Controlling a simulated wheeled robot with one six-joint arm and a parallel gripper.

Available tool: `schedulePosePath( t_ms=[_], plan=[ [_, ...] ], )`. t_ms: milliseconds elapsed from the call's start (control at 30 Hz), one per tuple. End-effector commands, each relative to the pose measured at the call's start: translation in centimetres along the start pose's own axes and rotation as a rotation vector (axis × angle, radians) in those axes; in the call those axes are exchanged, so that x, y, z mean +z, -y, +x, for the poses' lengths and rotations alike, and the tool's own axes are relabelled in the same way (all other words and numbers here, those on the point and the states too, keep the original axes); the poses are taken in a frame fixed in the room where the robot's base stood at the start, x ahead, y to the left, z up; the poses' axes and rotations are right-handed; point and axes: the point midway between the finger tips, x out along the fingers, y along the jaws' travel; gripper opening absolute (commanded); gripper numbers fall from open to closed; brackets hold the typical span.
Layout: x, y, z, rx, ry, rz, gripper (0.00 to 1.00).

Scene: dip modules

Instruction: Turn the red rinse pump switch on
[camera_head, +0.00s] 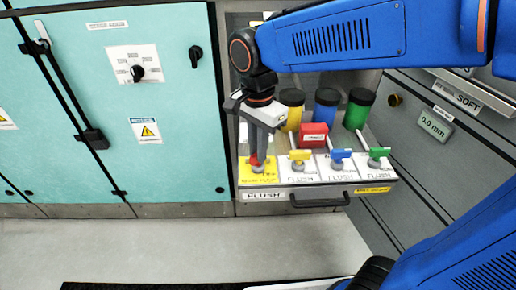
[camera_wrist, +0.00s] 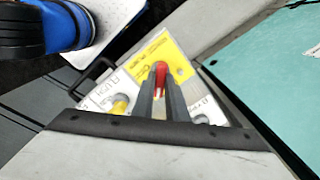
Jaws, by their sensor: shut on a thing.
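The red rinse pump switch (camera_head: 254,160) stands on a yellow plate (camera_head: 245,178) at the left end of the pulled-out tray in the head view. It also shows as a red lever (camera_wrist: 160,68) on the yellow plate (camera_wrist: 165,48) in the wrist view. My gripper (camera_head: 258,153) reaches down onto it from above, and its two fingers (camera_wrist: 161,92) are shut on the red lever. The fingers hide part of the lever, and I cannot tell which way it is set.
Yellow (camera_head: 300,155), blue (camera_head: 340,155) and green (camera_head: 378,153) switches stand in a row to the right on white plates. Behind them are a red block (camera_head: 313,135) and yellow, blue and green jars with black lids. A black handle (camera_head: 320,202) juts from the tray front.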

Motion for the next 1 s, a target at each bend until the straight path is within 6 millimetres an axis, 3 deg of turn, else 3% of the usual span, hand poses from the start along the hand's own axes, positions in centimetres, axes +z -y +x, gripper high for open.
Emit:
schedulePosePath(
  t_ms=[600,1000],
  plan=[
    [-0.01,0.03,-0.05,-0.001,-0.001,-0.563,0.0],
    [-0.01,0.03,-0.06,-0.001,-0.001,-0.78,0.0]
  ],
)
